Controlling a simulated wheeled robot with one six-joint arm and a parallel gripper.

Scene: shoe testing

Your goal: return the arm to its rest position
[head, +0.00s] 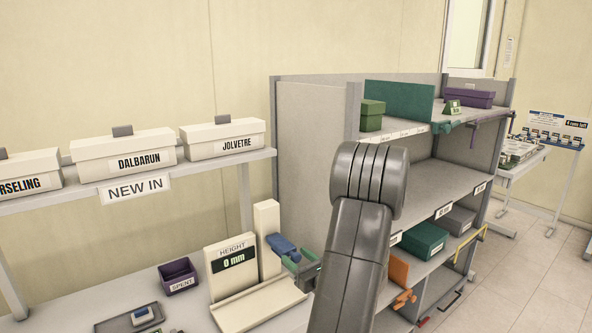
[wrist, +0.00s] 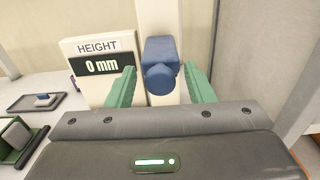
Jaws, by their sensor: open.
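My arm rises in the middle of the head view, its large grey joint in front of the shelf unit. My gripper (wrist: 160,70) is open, its two green fingers apart on either side of the blue slider (wrist: 160,72) of the height gauge. A gap shows between each finger and the slider. In the head view my gripper (head: 298,262) shows only in part, its rest hidden behind my arm. The height gauge (head: 232,262) is cream, with a post and a display reading 0 mm; the blue slider (head: 282,245) sits beside the post.
A purple SPENT bin (head: 179,277) and a dark tray (head: 130,319) with a small item lie left of the gauge. Lidded boxes stand on the NEW IN shelf (head: 80,193). The grey shelf unit (head: 315,150) stands close behind and right of my arm.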

